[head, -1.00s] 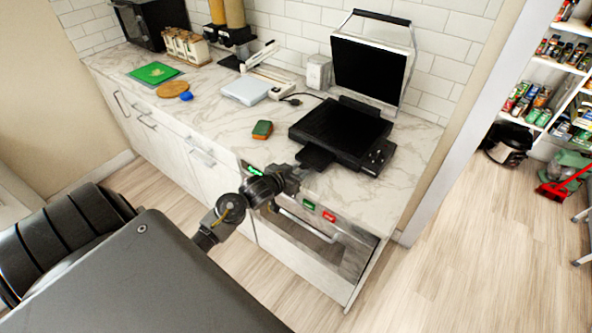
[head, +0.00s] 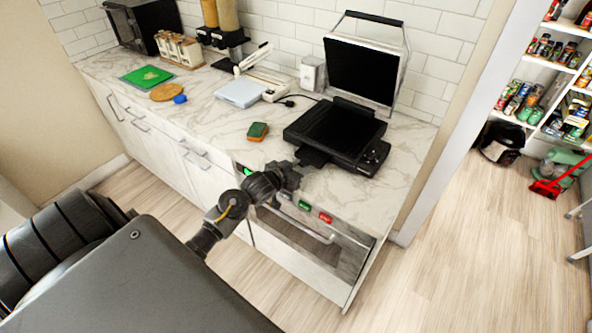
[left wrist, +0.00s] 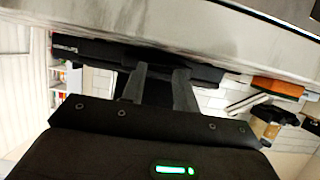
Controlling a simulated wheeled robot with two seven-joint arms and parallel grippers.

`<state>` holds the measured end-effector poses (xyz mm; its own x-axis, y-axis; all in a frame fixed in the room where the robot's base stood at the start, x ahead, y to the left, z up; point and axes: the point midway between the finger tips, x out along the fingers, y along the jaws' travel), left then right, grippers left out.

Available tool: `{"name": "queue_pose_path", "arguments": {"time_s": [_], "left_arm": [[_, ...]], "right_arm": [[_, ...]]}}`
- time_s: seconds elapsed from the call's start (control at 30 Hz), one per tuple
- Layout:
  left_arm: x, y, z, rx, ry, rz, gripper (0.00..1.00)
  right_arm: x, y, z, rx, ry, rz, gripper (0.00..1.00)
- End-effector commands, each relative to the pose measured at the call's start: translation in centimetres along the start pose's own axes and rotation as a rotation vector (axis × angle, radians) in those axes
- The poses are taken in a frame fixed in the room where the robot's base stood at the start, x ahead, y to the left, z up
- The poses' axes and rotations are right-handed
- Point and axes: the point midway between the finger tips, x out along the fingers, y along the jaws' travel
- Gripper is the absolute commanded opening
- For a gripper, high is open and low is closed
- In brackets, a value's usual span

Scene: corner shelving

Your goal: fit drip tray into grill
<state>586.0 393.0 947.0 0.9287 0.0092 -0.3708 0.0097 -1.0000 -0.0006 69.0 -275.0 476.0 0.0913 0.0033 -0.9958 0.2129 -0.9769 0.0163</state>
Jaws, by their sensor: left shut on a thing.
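The black grill (head: 345,122) stands on the marble counter, its lid (head: 362,70) raised. The drip tray (head: 312,157), a small dark flat piece, is at the grill's front left edge. My left gripper (head: 297,170) is shut on the tray's near end, at the counter's front edge. In the left wrist view, the left gripper's fingers (left wrist: 158,82) close on a dark piece between them, with the dark grill body behind. Whether the tray's far end is inside the grill or just in front of it is hard to tell. My right gripper is not in view.
A green and orange sponge (head: 258,131) lies left of the grill. A white scale-like device (head: 242,93) and a cable lie farther left. The oven front (head: 310,235) is below the counter edge.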

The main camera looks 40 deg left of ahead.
Motion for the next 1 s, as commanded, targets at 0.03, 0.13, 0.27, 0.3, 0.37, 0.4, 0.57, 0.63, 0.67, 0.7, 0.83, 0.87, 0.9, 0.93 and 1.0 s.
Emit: {"name": "queue_pose_path", "arguments": {"time_s": [0.03, 0.13, 0.27, 0.3, 0.37, 0.4, 0.57, 0.63, 0.67, 0.7, 0.83, 0.87, 0.9, 0.93, 1.0], "left_arm": [[0.1, 0.0, -0.1, 0.000, 0.001, 0.000, 0.03], [0.4, 0.0, -0.2, 0.000, 0.001, 0.000, 0.03], [0.7, 0.0, -0.3, 0.000, 0.001, 0.000, 0.03], [0.7, 0.0, -0.3, 0.000, 0.001, 0.000, 0.03], [0.9, 0.0, -0.4, 0.000, 0.001, 0.000, 0.03], [1.0, 0.0, -0.4, 0.000, 0.001, 0.000, 0.03], [1.4, 0.0, -0.6, 0.000, 0.001, 0.000, 0.03], [1.5, 0.0, -0.6, 0.000, 0.001, 0.001, 0.03], [1.6, 0.0, -0.7, 0.000, 0.001, 0.001, 0.03], [1.7, 0.1, -0.7, 0.000, 0.001, 0.001, 0.03], [2.0, 0.1, -0.8, 0.000, 0.001, 0.001, 0.03], [2.1, 0.1, -0.8, 0.000, 0.001, 0.001, 0.03], [2.2, 0.0, -0.9, 0.000, 0.001, 0.001, 0.03], [2.2, 0.1, -0.9, 0.000, 0.001, 0.001, 0.03], [2.4, 0.0, -1.0, 0.000, 0.001, 0.001, 0.03]], "right_arm": [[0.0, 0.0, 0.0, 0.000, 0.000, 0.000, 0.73], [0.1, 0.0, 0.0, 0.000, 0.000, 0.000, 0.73], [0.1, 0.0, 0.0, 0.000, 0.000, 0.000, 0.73], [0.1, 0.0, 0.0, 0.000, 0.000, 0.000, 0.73], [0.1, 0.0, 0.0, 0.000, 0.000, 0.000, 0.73], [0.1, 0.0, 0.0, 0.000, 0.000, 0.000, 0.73], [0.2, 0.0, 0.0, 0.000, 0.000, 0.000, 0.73], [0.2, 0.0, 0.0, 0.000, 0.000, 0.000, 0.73], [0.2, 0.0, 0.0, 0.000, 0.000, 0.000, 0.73], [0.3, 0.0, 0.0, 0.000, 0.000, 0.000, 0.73], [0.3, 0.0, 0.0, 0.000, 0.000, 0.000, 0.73], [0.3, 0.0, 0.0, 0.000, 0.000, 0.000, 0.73], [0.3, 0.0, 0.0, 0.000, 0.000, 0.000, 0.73], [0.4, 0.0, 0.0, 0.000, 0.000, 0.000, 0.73], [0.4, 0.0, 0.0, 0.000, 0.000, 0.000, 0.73]]}}
